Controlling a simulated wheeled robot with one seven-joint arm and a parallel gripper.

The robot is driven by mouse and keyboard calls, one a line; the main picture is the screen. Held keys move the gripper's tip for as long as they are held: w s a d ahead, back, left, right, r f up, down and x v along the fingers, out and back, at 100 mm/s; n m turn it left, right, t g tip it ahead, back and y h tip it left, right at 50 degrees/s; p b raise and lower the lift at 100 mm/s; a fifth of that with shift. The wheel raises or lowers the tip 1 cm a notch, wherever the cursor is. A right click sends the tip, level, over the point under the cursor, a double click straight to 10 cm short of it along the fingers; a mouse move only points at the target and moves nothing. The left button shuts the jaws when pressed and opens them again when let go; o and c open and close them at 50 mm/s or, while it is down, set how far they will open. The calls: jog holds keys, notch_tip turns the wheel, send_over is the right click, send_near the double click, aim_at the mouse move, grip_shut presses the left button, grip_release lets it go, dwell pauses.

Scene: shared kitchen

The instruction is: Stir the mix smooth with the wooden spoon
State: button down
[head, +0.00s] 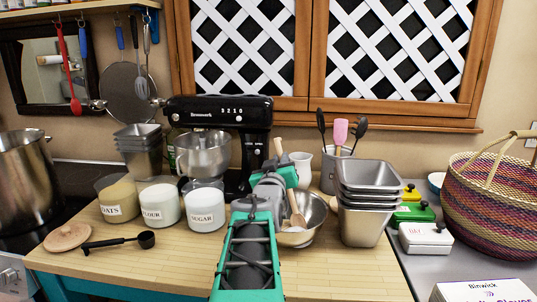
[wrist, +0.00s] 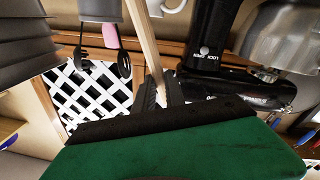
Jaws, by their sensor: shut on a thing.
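My gripper (head: 284,176) is shut on the wooden spoon (head: 295,208), with the handle top showing above the fingers and the lower part slanting down into a steel mixing bowl (head: 320,213). A little pale mix (head: 295,229) shows low inside the bowl; its texture is too small to tell. My arm hides the bowl's left side. In the wrist view, the spoon's pale shaft (wrist: 145,40) runs between my dark fingertips (wrist: 160,93), and the bowl cannot be made out.
A black stand mixer (head: 222,112) stands behind left. Jars of oats (head: 117,205), flour (head: 160,210) and sugar (head: 204,215) are left of my arm. Stacked metal tins (head: 365,205) stand close right of the bowl. A white jug (head: 302,168) and utensil crock (head: 330,172) are behind.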

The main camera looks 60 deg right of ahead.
jog(key=w+b, duration=0.3)
jog(key=w, duration=0.3)
jog(key=a+b, duration=0.5)
jog(key=s+d+b, duration=0.1)
jog(key=s+d, duration=0.4)
jog(key=d, duration=0.1)
jog(key=w+a+b, duration=0.5)
jog(key=a, duration=0.1)
jog(key=s+d+b, duration=0.2)
jog(key=s+d, duration=0.3)
jog(key=s, duration=0.1)
jog(key=w+a+r+p, duration=0.2)
jog(key=r+p, duration=0.8)
jog(key=r, duration=0.5)
jog(key=shift+w+r, duration=0.2)
jog(key=shift+w, duration=0.4)
